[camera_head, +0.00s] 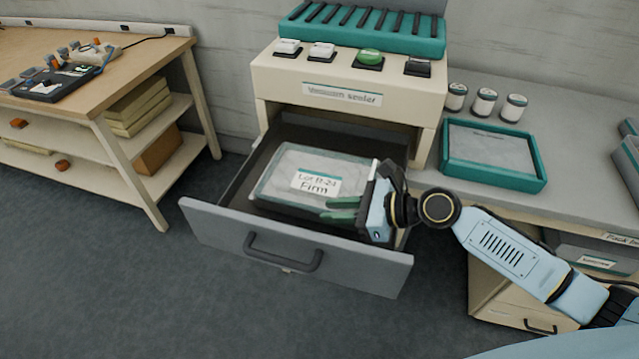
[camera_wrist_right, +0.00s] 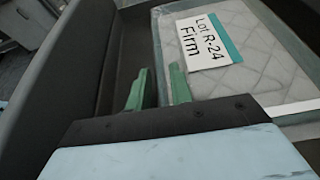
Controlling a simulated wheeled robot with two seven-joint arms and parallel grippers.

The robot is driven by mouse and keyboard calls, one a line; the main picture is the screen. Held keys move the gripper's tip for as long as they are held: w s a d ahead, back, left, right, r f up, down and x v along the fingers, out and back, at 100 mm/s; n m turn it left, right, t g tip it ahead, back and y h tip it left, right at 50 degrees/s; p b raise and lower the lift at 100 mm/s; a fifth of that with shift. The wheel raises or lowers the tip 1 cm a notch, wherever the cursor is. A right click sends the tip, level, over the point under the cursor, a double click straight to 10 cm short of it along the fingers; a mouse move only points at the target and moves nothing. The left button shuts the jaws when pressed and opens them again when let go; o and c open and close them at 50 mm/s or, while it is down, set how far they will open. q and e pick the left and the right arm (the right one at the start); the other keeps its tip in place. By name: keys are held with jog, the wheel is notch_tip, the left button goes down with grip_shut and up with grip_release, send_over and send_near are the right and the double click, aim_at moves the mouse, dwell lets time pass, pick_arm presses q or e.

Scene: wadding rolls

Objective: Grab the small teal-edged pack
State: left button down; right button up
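A flat grey quilted pack (camera_head: 275,180) with a pale teal edge lies in the open drawer (camera_head: 232,185); its white label reads "Lot R-24 Firm". The pack also shows in the right wrist view (camera_wrist_right: 270,75), at the upper right. My right gripper (camera_head: 325,209) reaches into the drawer from the right, at the pack's front right side. My left gripper is not in view.
The drawer front with its handle (camera_head: 283,254) stands out below the vacuum sealer (camera_head: 345,98). A teal-rimmed tray (camera_head: 541,184) holding a grey sheet and several small jars stand on the right counter (camera_head: 570,130). A wooden shelf table (camera_head: 150,57) is at left.

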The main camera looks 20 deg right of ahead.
jog(key=shift+c, duration=0.4)
grip_shut()
